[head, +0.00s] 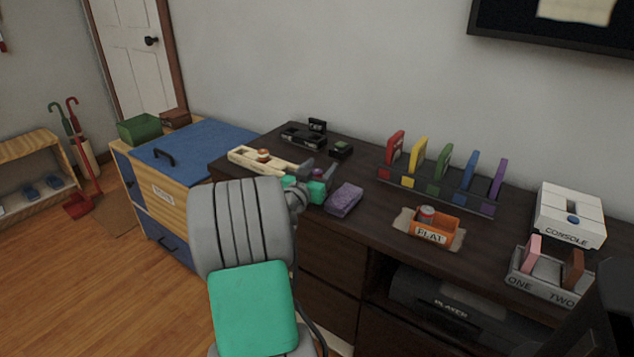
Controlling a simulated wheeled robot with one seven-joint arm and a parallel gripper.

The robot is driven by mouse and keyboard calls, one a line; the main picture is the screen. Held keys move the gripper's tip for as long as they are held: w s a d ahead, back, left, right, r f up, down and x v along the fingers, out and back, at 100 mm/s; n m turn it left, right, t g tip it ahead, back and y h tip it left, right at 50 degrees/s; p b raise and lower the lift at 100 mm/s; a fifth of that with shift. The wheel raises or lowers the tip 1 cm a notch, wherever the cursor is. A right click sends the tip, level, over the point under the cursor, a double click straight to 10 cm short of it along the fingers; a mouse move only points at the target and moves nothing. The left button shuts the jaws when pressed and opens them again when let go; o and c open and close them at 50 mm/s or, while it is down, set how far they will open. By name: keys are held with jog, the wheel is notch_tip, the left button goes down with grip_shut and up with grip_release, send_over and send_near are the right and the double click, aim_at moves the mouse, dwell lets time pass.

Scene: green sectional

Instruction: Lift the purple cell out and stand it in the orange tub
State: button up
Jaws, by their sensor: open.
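The orange tub (440,226), labelled FLAT, sits on a tan mat on the dark dresser. A cylinder with a red body and pale top (427,214) stands in it. A cream holder (243,155) lies at the left of the dresser with an orange-brown round piece (263,155) in it. My gripper (318,172) is open at the holder's right end and hides part of it. I see no purple cylinder; I cannot tell whether one is behind the gripper. A patterned purple block (343,199) lies just right of my gripper, and a purple slab (497,180) stands in the rack.
The rack (440,196) holds several coloured slabs behind the tub. A white CONSOLE box (571,214) and grey ONE/TWO stand (541,284) are at the right. Black items (304,138) lie behind the holder. The dresser top between purple block and tub is clear.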

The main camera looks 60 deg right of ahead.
jog(key=shift+d, duration=0.45)
jog(key=shift+c, duration=0.5)
grip_shut()
